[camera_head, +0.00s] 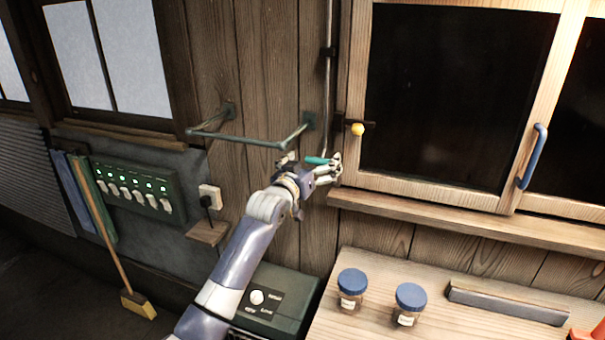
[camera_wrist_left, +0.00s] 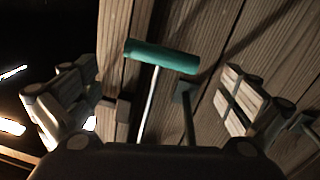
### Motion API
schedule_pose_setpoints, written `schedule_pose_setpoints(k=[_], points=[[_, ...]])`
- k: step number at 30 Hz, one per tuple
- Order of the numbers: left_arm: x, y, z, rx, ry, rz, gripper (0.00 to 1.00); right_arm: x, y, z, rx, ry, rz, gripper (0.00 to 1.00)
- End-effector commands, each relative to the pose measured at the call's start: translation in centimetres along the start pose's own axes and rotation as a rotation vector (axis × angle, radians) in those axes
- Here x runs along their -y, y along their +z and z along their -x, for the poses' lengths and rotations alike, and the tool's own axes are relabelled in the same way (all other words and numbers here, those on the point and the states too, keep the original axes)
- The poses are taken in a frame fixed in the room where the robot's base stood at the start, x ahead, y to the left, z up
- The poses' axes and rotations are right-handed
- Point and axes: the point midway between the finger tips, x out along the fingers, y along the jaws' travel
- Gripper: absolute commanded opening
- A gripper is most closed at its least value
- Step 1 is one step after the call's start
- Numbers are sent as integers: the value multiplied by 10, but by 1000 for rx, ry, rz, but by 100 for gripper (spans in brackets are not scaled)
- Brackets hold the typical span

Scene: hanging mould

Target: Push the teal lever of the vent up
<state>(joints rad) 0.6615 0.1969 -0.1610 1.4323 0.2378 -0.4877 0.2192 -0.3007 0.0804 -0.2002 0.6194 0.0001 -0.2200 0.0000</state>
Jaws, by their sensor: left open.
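The teal lever (camera_head: 317,160) is a short teal grip on a thin metal rod, against the plank wall left of the window. It also shows in the left wrist view (camera_wrist_left: 161,57), lying crosswise on its rod, between and beyond my spread fingers. My left gripper (camera_head: 313,168) is open, right at the lever, and partly hides it in the head view. In the left wrist view its fingers (camera_wrist_left: 150,98) stand apart on both sides of the rod. I cannot tell whether either finger touches the lever. My right gripper is not in view.
A green metal rail (camera_head: 250,137) sticks out from the wall just above my left arm. Blue-lidded jars (camera_head: 410,298) stand on the bench below. A switch panel (camera_head: 138,188) is at left.

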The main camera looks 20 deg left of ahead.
Motion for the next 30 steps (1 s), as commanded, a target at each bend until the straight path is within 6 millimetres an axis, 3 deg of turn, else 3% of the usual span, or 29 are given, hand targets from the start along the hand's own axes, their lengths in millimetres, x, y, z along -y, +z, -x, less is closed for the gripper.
schedule_pose_setpoints(k=[9, 15, 30], points=[[1, 0, 48, -1, -1, -2, 100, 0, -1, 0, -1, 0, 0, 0], [0, -1, 70, -2, 0, -1, 100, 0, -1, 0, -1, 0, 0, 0], [0, -1, 78, -2, 0, -1, 100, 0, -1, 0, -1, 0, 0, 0]])
